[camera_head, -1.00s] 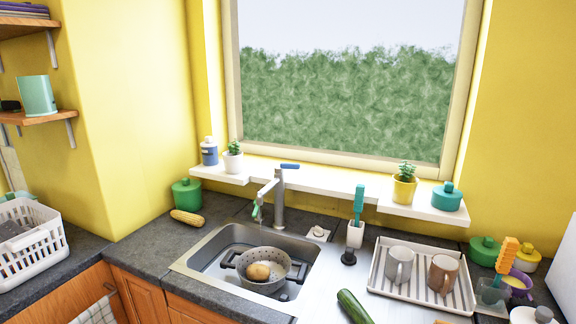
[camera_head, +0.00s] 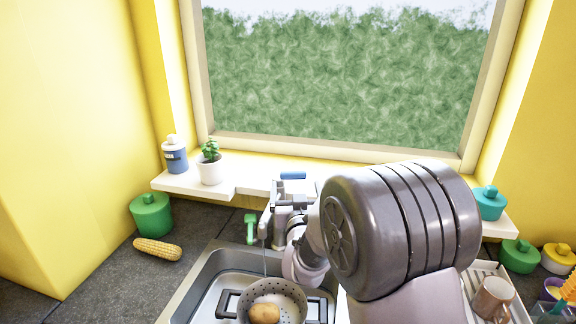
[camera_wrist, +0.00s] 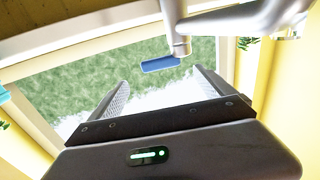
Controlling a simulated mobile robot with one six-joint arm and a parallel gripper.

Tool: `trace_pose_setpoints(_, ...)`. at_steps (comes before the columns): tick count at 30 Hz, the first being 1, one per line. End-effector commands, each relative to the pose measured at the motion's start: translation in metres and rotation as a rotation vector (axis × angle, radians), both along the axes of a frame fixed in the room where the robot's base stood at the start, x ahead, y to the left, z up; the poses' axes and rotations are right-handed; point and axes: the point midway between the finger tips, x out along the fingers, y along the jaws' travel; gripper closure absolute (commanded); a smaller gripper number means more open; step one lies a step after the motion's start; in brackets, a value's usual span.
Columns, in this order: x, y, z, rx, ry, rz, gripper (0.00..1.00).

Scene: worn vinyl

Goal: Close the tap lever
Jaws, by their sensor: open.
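The metal tap (camera_head: 267,222) stands behind the sink, partly hidden by my arm. Its blue lever (camera_head: 293,175) shows above my gripper and sticks out to the right. In the wrist view, which is upside down, the blue lever (camera_wrist: 160,64) juts left from the tap body (camera_wrist: 178,35). My gripper (camera_wrist: 160,78) is open and empty. The lever appears just beyond the fingertips, between them in the picture; contact cannot be told. A green piece (camera_head: 250,228) hangs by the spout. A thin stream seems to fall from the spout.
A grey colander (camera_head: 276,291) with a potato (camera_head: 264,313) sits in the sink (camera_head: 213,277). A potted plant (camera_head: 210,163) and a blue bottle (camera_head: 174,155) stand on the sill at left. A corn cob (camera_head: 158,249) lies on the counter.

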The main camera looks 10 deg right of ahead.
Motion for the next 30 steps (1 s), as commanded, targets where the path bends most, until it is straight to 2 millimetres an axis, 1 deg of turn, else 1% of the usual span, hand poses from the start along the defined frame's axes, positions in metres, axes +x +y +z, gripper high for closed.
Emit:
trace_pose_setpoints(1, 0.013, -0.002, 0.000, 0.000, -0.001, -0.001, 0.07)
trace_pose_setpoints(6, 0.053, -0.006, 0.000, 0.001, 0.000, 0.001, 0.07)
trace_pose_setpoints(12, 0.089, -0.010, 0.000, 0.001, 0.001, 0.000, 0.07)
trace_pose_setpoints(15, 0.101, -0.011, 0.000, 0.000, 0.001, 0.000, 0.07)
trace_pose_setpoints(20, 0.110, -0.012, 0.001, 0.000, 0.000, 0.002, 0.07)
trace_pose_setpoints(27, 0.111, -0.012, 0.001, 0.000, 0.001, 0.002, 0.07)
trace_pose_setpoints(29, 0.111, -0.012, 0.001, 0.000, 0.001, 0.002, 0.19)
trace_pose_setpoints(30, 0.110, -0.012, 0.001, 0.000, 0.001, 0.001, 0.27)
